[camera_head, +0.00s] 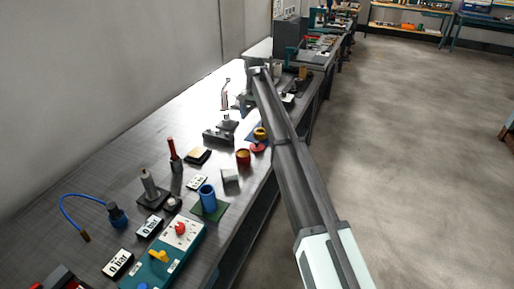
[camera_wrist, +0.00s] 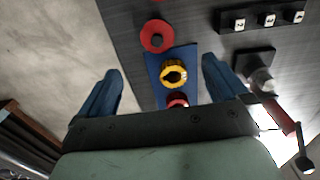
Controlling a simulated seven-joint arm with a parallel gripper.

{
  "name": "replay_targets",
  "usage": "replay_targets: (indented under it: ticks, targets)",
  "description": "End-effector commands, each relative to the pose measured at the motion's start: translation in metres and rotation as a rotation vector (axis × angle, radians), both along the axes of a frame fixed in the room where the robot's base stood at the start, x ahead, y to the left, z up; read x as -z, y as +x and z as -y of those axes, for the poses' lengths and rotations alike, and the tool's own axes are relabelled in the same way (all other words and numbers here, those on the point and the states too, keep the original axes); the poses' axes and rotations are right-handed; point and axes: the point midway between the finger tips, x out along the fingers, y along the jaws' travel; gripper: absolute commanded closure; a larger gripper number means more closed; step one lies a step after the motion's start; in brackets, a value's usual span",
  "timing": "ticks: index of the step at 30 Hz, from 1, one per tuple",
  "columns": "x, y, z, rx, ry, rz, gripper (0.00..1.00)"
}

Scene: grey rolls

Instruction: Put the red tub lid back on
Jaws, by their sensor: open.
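A red tub (camera_head: 243,157) with a yellowish inside stands open near the table's front edge in the head view. A flat red round lid (camera_head: 257,147) lies beside it, apart from the tub. The wrist view shows a red disc with a dark centre (camera_wrist: 158,37), which looks like this lid. My gripper (camera_wrist: 162,64) is open, with its blue fingers apart and nothing between them in contact. It is above the table.
A yellow ring-shaped piece (camera_wrist: 173,74) sits on a blue mat (camera_wrist: 152,62); a red piece (camera_wrist: 177,103) shows partly behind my gripper. A blue cup (camera_head: 208,197) on a green mat and a teal control box (camera_head: 165,255) are nearer. Floor lies right of the table.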

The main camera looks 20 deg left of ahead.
Motion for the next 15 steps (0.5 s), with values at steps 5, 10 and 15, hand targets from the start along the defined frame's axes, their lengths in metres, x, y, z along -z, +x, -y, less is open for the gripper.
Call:
replay_targets:
  ticks: [5, 10, 15]
  targets:
    - [0.017, 0.000, 0.001, 0.000, -0.001, -0.002, 0.00]
    - [0.045, 0.000, 0.001, 0.000, -0.001, -0.002, 0.00]
    - [0.073, 0.000, 0.001, 0.000, -0.001, -0.002, 0.00]
